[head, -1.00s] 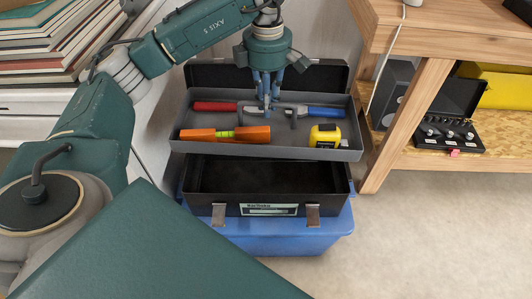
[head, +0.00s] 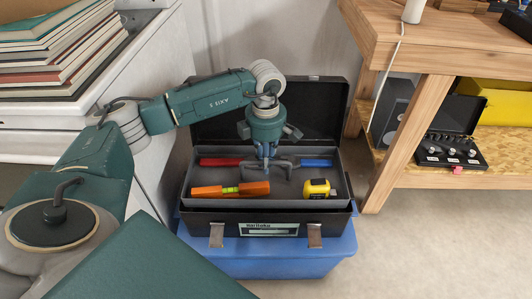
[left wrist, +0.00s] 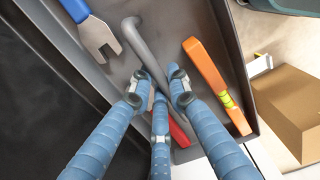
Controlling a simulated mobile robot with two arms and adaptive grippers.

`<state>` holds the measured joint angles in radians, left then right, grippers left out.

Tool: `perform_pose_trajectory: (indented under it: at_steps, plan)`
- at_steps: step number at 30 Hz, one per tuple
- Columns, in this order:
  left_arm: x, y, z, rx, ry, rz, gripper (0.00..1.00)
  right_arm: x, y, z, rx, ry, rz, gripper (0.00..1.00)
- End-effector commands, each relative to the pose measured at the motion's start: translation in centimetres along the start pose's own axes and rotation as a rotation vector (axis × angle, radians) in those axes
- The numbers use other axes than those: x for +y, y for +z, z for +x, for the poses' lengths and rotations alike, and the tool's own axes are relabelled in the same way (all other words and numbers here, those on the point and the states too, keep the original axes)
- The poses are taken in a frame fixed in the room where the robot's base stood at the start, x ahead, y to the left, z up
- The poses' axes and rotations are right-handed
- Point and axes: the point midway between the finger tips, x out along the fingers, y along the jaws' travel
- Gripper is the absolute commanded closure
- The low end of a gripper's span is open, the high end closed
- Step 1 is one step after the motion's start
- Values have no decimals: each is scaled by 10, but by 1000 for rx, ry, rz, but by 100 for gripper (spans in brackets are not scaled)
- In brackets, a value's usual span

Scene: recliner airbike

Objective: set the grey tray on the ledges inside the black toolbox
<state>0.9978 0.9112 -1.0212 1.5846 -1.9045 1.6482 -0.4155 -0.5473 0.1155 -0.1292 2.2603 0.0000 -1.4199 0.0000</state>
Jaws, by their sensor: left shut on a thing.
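The grey tray (head: 300,199) sits low in the opening of the black toolbox (head: 200,221), looking roughly level. Its front rim is just above the box's front wall. The ledges are hidden under it, so I cannot tell whether it rests on them. My left gripper (head: 266,160) is shut on the tray's grey handle (head: 284,162); in the left wrist view its blue fingers (left wrist: 160,90) close around the handle bar (left wrist: 146,52). The tray carries an orange level (head: 213,191), a yellow tape measure (head: 317,188), a red-handled tool (head: 219,161) and a blue-handled wrench (head: 315,162). My right gripper is not in view.
The toolbox stands on a blue bin (head: 283,262), its lid (head: 318,110) open behind. A wooden workbench (head: 409,120) with a socket set (head: 454,135) is at the right. A white cabinet (head: 158,60) with stacked books (head: 55,50) is at the left. Floor at the right front is clear.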

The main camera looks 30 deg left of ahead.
Motion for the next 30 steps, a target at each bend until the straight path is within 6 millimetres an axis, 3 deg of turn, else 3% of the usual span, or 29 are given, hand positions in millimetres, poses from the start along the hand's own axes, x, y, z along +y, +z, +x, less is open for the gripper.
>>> perform_pose_trajectory:
  at_steps: [12,28,29,30]
  plan:
    - [2,2,40,-5,4,-1,100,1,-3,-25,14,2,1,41]
    - [2,2,44,-6,4,0,100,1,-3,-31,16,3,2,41]
    - [0,0,47,-1,1,0,82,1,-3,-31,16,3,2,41]
    - [0,0,47,-1,1,0,74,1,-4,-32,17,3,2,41]
